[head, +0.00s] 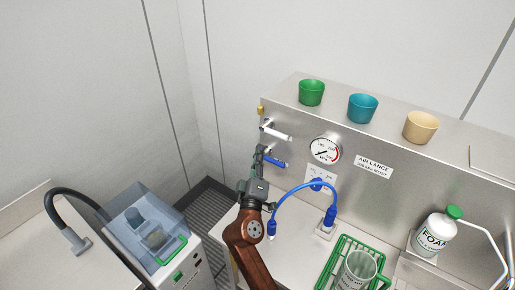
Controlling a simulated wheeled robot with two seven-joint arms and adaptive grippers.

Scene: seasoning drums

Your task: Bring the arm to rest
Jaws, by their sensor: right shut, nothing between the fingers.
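My right arm (246,246) comes up from the bottom middle of the head view. My right gripper (260,152) is shut and empty. Its tip is close to the blue-handled valve (276,161) on the steel panel; I cannot tell whether they touch. My left gripper is not in view.
A blue hose (303,184) arches just right of my arm. A green rack (330,271) holds a clear jug (358,271). A white foam bottle (435,231) stands at right. Three cups, green (312,93), teal (363,108) and tan (420,127), stand on the ledge. A clear bin (146,228) is at left.

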